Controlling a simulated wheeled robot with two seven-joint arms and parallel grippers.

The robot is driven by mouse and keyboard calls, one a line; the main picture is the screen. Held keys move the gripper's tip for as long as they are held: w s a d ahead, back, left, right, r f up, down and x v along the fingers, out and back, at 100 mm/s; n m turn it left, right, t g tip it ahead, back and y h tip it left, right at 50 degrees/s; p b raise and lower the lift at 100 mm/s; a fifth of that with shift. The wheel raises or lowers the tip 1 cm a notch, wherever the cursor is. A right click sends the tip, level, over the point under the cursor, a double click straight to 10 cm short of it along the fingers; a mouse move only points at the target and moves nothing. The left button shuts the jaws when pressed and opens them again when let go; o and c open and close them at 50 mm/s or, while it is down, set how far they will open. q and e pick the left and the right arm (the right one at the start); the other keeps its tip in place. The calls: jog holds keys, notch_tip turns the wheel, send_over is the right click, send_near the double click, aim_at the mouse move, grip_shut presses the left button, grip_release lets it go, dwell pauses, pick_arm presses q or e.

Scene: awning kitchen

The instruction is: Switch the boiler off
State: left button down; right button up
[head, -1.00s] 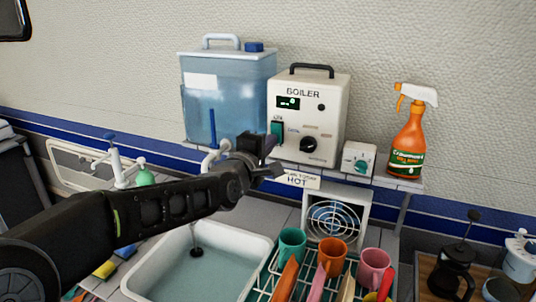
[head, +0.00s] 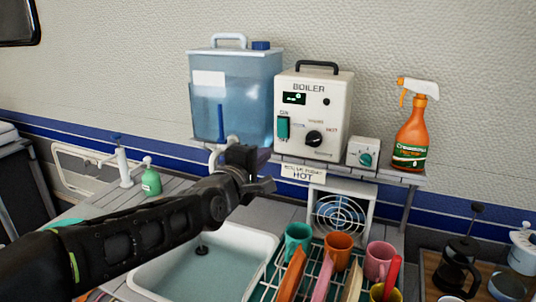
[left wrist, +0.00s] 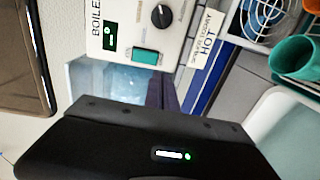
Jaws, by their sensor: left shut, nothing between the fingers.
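The boiler (head: 332,110) is a cream box with a black handle, standing on a shelf. Its front has a lit green display (head: 294,98), a tall green switch (head: 283,128) and a black dial (head: 314,138). In the left wrist view the boiler (left wrist: 128,14) appears turned sideways, with its green switch (left wrist: 145,57) and display (left wrist: 110,38) unobstructed. My left gripper (head: 264,170) is shut and empty, below and left of the switch, apart from it. The switch's exact tilt is too small to tell. My right gripper is not in view.
A blue water tank (head: 240,95) stands left of the boiler. Below are a HOT label (head: 303,174), a fan (head: 340,214), a sink (head: 240,235) and a rack with several cups.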

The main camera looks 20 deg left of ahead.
pick_arm(q)
jog(key=s, duration=0.3)
jog(key=s+b, duration=0.1)
jog(key=s, duration=0.1)
jog(key=shift+s+d+f, duration=0.1)
jog(key=shift+s+f, duration=0.1)
jog(key=shift+f, duration=0.05)
